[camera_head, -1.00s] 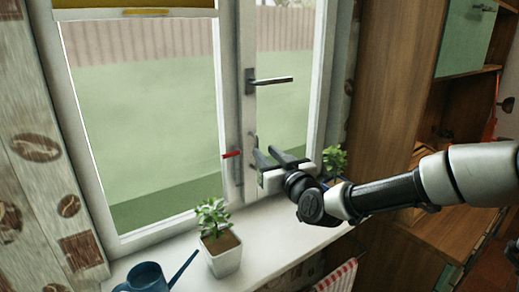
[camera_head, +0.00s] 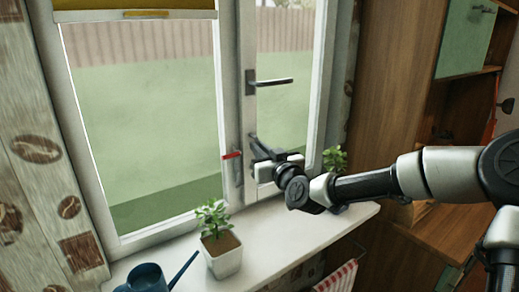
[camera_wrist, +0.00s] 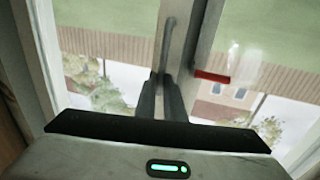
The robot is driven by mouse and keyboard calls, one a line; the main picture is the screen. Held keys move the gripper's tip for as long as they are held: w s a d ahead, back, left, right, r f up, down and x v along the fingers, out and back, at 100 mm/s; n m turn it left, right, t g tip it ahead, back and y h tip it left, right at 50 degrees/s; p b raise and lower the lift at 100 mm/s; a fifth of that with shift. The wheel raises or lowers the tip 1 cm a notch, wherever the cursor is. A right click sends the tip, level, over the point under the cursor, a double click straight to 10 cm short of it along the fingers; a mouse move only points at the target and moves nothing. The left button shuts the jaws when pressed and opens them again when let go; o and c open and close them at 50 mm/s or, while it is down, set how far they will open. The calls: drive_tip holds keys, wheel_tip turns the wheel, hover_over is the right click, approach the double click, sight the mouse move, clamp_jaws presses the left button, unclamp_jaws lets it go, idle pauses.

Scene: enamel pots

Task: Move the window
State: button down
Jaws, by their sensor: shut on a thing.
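The window has a large left pane (camera_head: 140,125) and a narrower right sash (camera_head: 283,110) in white frames; both look closed. A dark lever handle (camera_head: 270,81) sticks out level from the upper part of the right sash's frame. My gripper (camera_head: 256,146) is at that frame, below the lever. In the wrist view, which looks upside down, my gripper (camera_wrist: 161,98) has its dark fingers close together on a slim grey handle (camera_wrist: 168,45). Their tips hide part of it. A red-tipped latch (camera_head: 231,156) is left of my gripper and also shows in the wrist view (camera_wrist: 212,76).
A potted plant (camera_head: 222,257) and a blue watering can (camera_head: 147,277) stand on the white sill (camera_head: 300,237). A second plant (camera_head: 335,158) is partly behind my arm. A wooden cabinet (camera_head: 395,85) stands at the right.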

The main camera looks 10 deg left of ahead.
drive_tip(key=s+d+b, duration=0.1)
drive_tip(key=s+d, duration=0.2)
drive_tip(key=d, duration=0.3)
drive_tip(key=shift+r, duration=0.15)
drive_tip(key=c, duration=1.8)
unclamp_jaws()
drive_tip(key=shift+w, duration=0.1)
drive_tip(key=shift+c, duration=0.2)
